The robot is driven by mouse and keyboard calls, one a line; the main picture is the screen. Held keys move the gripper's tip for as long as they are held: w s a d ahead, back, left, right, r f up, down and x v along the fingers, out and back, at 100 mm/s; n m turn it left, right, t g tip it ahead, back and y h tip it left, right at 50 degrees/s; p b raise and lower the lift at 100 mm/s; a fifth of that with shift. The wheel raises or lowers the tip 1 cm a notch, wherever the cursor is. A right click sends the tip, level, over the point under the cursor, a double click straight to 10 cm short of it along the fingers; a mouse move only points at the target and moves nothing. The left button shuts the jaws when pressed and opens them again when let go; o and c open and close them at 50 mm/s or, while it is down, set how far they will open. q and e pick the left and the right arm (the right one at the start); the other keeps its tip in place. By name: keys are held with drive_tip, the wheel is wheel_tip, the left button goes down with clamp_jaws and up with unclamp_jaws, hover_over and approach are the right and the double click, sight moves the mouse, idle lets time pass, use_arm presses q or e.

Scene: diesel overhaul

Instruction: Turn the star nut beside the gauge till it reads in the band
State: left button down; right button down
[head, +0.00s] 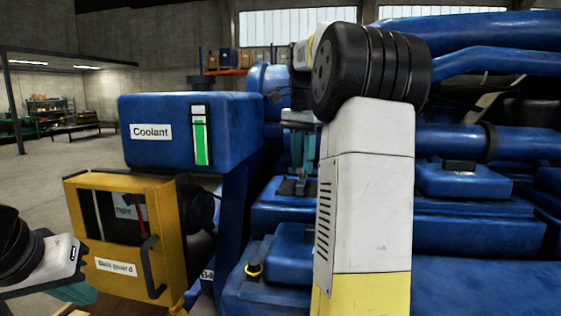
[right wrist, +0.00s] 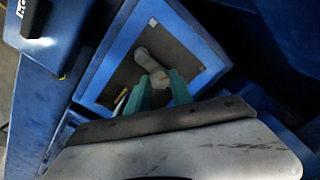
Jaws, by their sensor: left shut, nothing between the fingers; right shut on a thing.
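A yellow box labelled as a belt guard (head: 122,240) stands at the left in the head view. Through its window a white card reading "Tight" (head: 126,211) with a red mark shows; this may be the gauge, but its reading is too small to tell. I cannot make out a star nut. My left gripper (head: 76,293) is shut and empty, low beside the guard and partly hidden. My right gripper (head: 303,152) points down over a grey-floored blue tray (head: 295,187). In the right wrist view its teal fingers (right wrist: 160,90) are shut on a pale elongated piece (right wrist: 154,70).
A blue tank labelled "Coolant" (head: 165,153) with a green level strip (head: 201,140) stands above the guard. The guard has a black handle (head: 150,268). Blue engine parts and pipes fill the right. A small yellow ring (head: 254,270) sits on a blue block. Open floor lies far left.

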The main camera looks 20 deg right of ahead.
sight(302, 167)
drive_tip(key=m, duration=0.6)
drive_tip(key=shift+m, duration=0.3)
idle(0.5)
drive_tip(key=c, duration=1.1)
unclamp_jaws()
wheel_tip(302, 167, up, 7)
drive_tip(key=shift+w+r, duration=0.1)
drive_tip(key=shift+r, duration=0.35)
